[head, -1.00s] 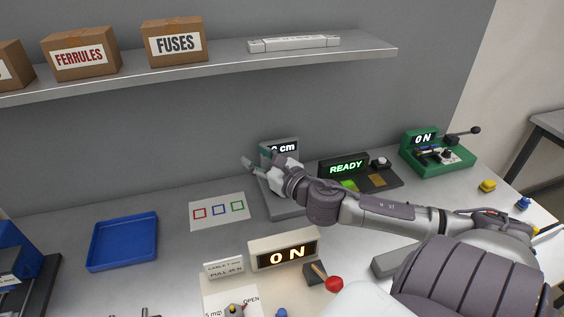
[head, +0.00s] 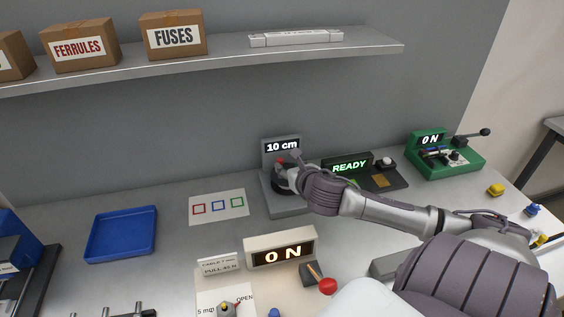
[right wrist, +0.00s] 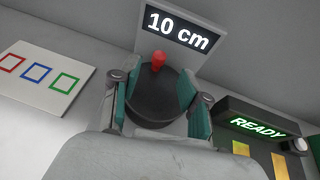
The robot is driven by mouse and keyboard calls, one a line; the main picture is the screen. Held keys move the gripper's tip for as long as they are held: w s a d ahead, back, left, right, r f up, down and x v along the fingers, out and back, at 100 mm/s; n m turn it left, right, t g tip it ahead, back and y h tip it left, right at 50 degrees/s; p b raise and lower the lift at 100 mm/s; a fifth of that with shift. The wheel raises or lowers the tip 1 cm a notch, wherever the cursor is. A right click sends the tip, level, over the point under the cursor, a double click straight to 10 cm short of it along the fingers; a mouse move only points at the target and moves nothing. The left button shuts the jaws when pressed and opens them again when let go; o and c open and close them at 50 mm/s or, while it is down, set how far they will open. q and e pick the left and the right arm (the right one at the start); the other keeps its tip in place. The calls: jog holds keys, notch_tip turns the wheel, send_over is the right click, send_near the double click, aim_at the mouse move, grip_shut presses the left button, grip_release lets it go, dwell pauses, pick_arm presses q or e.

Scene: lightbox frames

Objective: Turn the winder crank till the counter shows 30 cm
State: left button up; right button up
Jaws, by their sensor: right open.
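The grey winder (head: 287,204) stands at the back middle of the table. Its counter (head: 282,147) reads 10 cm, and reads the same in the right wrist view (right wrist: 178,33). The crank has a red knob (right wrist: 158,61) on a dark round disc (right wrist: 153,97); the knob is at the disc's far side, below the counter. My right gripper (right wrist: 160,90) is open, its teal fingers spread either side of the disc, with the knob beyond and between them. In the head view my right wrist partly hides the disc. My left gripper is not in view.
A READY box (head: 348,165) stands right of the winder, with a green device (head: 450,163) beyond it. A card with coloured squares (head: 219,219) and a blue tray (head: 122,246) lie left. A cream ON box (head: 281,249) stands in front. A shelf (head: 220,57) hangs above.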

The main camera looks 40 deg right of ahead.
aim_at(281, 161)
jog(key=x, duration=0.5)
jog(key=shift+w+d+f, duration=0.1)
jog(key=shift+w+f, duration=0.05)
jog(key=shift+w, duration=0.2)
grip_shut()
